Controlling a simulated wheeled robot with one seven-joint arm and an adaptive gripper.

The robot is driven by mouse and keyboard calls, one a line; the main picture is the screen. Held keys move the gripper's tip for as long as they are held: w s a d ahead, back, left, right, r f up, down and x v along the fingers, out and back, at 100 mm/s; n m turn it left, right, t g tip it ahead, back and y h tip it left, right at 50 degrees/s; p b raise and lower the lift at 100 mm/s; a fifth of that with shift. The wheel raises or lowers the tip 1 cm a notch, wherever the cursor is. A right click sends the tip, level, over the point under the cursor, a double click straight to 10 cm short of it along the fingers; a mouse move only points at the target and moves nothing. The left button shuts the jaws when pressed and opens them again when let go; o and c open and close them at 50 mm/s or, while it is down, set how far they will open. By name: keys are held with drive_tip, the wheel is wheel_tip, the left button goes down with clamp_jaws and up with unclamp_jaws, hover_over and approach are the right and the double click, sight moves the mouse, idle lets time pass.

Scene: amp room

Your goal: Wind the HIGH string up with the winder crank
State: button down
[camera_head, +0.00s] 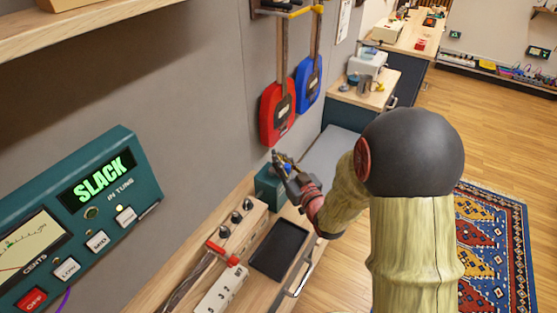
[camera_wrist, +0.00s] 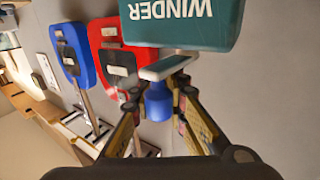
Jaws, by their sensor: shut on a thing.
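The teal winder box (camera_head: 266,188) stands on the bench beyond the wooden peg block. In the wrist view the box (camera_wrist: 185,35) reads WINDER, and a pale metal crank arm (camera_wrist: 166,67) with a blue knob (camera_wrist: 157,103) stands out from it. My gripper (camera_head: 284,162) is at the crank. In the wrist view its fingers (camera_wrist: 158,92) are closed around the blue knob, partly hiding it. The teal tuner (camera_head: 100,200) at left shows SLACK in green. Its top button (camera_head: 126,215) has a lit yellowish lamp beside it.
The peg block (camera_head: 238,222) carries three dark pegs. A red lever (camera_head: 222,252), a numbered pale block (camera_head: 222,290) and a black tray (camera_head: 279,249) lie nearer. Red (camera_head: 275,115) and blue (camera_head: 309,83) guitar-like instruments hang on the wall. Open wooden floor lies right of the bench.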

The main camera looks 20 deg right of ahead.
drive_tip(key=m+h+b, duration=0.1)
drive_tip(key=h, duration=0.1)
drive_tip(key=m+h+b, duration=0.1)
drive_tip(key=h, duration=0.1)
drive_tip(key=s+m+h, duration=0.1)
drive_tip(key=m+h, duration=0.1)
drive_tip(key=shift+a+f+g+b, duration=0.1)
drive_tip(key=shift+a+g+b, duration=0.15)
drive_tip(key=shift+g+b, duration=0.15)
drive_tip(key=shift+s+m+g+h, duration=0.15)
drive_tip(key=shift+m+g+h, duration=0.35)
drive_tip(key=shift+h, duration=0.4)
drive_tip(key=shift+s+m+g+h, duration=0.1)
drive_tip(key=shift+m+g+h, duration=0.2)
drive_tip(key=shift+m+h, duration=0.5)
drive_tip(key=shift+s+d+h+b, duration=0.1)
drive_tip(key=shift+h+b, duration=0.2)
drive_tip(key=shift+h, duration=0.1)
drive_tip(key=c, duration=1.8)
unclamp_jaws()
drive_tip(key=shift+o, duration=0.2)
drive_tip(key=v, duration=1.2)
drive_tip(key=shift+r, duration=0.25)
